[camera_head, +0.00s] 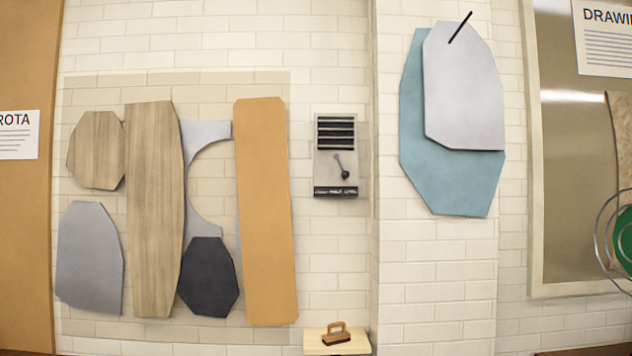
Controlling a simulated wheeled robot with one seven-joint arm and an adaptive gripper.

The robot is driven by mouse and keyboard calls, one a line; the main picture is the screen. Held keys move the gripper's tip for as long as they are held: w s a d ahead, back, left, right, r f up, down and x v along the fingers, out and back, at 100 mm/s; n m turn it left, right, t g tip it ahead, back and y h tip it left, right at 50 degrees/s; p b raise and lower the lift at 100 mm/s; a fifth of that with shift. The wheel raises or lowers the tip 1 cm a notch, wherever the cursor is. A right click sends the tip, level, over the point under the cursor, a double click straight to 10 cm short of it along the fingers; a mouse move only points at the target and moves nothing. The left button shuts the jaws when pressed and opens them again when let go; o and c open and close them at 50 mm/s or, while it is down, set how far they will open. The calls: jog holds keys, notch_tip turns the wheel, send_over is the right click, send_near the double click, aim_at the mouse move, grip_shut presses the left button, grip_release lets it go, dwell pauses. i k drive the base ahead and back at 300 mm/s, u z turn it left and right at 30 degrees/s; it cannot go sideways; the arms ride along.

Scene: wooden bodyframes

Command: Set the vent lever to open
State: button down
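A small grey vent panel (322,172) is fixed to the white brick wall near the middle of the head view. Dark louvre slats (336,133) fill its upper half. The vent lever (341,167) is below them, a short grey bar slanting from upper left to lower right, with a darker knob at its lower end. A dark label strip (336,191) runs along the panel's bottom, its lettering too small to read surely. My gripper is not in view.
Cut-out boards, including a tan one (264,210), hang left of the vent. Blue (450,180) and grey (465,90) boards hang to its right. A small shelf (318,347) below holds a brown-handled tool (337,335). The wall directly around the panel is clear.

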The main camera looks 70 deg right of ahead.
aim_at(345, 174)
jog(key=z, duration=0.45)
jog(key=i, duration=0.95)
jog(key=z, duration=1.5)
jog(key=i, duration=0.45)
jog(key=z, duration=0.35)
